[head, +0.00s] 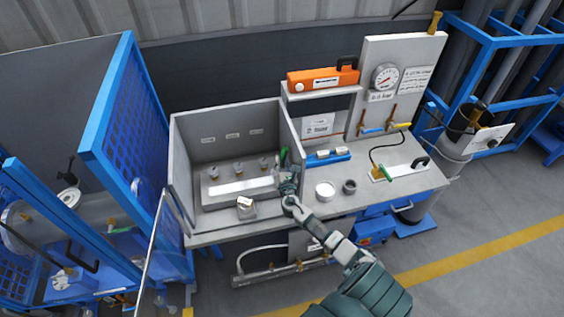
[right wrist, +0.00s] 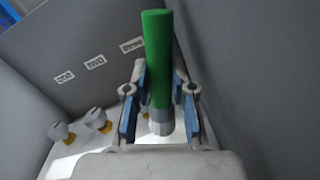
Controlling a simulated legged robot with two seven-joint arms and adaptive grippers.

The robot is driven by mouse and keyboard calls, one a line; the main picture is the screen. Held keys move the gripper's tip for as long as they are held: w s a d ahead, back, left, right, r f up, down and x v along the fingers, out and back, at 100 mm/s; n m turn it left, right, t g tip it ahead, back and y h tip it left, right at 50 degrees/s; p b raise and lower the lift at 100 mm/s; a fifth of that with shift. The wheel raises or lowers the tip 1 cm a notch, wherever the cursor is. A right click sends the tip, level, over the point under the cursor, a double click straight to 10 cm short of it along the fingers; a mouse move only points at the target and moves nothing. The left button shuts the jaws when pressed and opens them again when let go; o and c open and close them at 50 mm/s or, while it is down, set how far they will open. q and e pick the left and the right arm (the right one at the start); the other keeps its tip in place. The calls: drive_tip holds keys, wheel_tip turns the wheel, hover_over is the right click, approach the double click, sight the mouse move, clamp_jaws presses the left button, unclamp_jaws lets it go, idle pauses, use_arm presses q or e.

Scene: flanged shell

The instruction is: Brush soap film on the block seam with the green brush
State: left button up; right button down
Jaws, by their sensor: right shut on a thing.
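My right gripper (head: 287,178) is at the right side of the grey open-front booth on the bench. In the right wrist view, its blue-padded fingers (right wrist: 160,105) are shut on the green brush (right wrist: 158,55), with the green handle pointing up and a grey collar below. The bristle end is hidden behind the gripper body. In the head view a bit of the green brush (head: 283,155) shows above the gripper. The block (head: 222,187) with a white strip and several valve knobs lies in the booth, left of the gripper. I cannot tell whether the brush touches it. My left gripper is not seen.
A small white-topped box (head: 246,207) stands at the booth's front edge. A white dish (head: 325,190) and a dark ring (head: 349,186) sit on the bench to the right. The booth's right wall (head: 291,130) is close to the gripper. An orange case (head: 323,78) lies on the shelf above.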

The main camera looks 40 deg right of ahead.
sight(283, 151)
drive_tip(key=shift+w+d+r+p, duration=0.1)
drive_tip(key=shift+d+r+p, duration=0.1)
drive_tip(key=shift+r, duration=0.35)
drive_tip(key=shift+d+r+p, duration=0.1)
drive_tip(key=shift+r+p, duration=0.1)
drive_tip(key=shift+r, duration=0.7)
drive_tip(key=shift+a+r+p, duration=0.2)
drive_tip(key=shift+r+p, duration=0.15)
drive_tip(key=shift+p, duration=0.05)
drive_tip(key=shift+a+r, duration=0.1)
drive_tip(key=shift+a, duration=0.05)
drive_tip(key=shift+s+a, duration=0.15)
drive_tip(key=shift+s, duration=0.1)
drive_tip(key=shift+w+d+r, duration=0.1)
drive_tip(key=shift+d+r, duration=0.05)
drive_tip(key=shift+r, duration=0.35)
drive_tip(key=shift+w+d+r, duration=0.1)
drive_tip(key=shift+r, duration=0.35)
drive_tip(key=shift+s+r, duration=0.15)
drive_tip(key=shift+r, duration=0.25)
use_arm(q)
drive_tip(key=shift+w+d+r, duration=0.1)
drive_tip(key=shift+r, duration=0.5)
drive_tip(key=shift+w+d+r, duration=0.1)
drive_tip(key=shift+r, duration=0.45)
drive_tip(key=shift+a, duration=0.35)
use_arm(e)
drive_tip(key=shift+a, duration=0.15)
